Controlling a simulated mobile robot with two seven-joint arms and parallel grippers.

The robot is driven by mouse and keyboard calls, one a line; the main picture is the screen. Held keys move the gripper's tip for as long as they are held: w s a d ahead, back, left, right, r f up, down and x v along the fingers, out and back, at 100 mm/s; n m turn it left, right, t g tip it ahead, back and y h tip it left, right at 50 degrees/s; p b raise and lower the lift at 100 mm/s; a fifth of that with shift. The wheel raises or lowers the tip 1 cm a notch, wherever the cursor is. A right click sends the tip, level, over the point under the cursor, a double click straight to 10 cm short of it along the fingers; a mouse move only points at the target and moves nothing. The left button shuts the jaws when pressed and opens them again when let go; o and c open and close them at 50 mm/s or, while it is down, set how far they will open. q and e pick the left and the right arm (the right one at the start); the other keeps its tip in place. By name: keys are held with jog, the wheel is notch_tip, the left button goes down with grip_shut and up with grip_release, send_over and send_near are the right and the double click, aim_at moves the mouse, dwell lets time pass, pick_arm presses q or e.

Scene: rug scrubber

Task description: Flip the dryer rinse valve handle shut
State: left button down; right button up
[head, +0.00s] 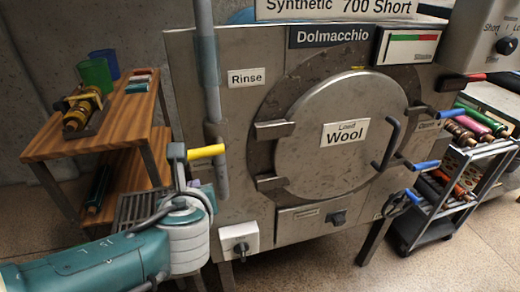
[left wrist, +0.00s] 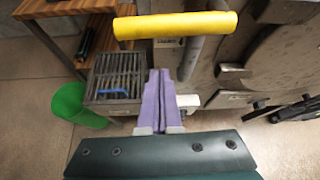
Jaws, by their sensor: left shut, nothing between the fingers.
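The rinse valve handle, a yellow grip (head: 206,152), sticks out sideways beside the grey vertical pipe at the dryer's left, below the "Rinse" label (head: 248,77). My right gripper is not in view.
The dryer's round door (head: 330,160) bears a "Wool" label and a dark bent handle. Blue-gripped levers (head: 449,114) stick out at its right. A wooden shelf (head: 130,108) stands left, a bobbin cart (head: 440,215) right. A green bin (left wrist: 75,103) and a grated box (left wrist: 118,80) are below.

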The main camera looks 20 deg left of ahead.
pick_arm(q)
jog(key=p+v, duration=0.3)
jog(key=v, duration=0.7)
jog(key=shift+r+p, duration=0.15)
jog(key=shift+p, duration=0.25)
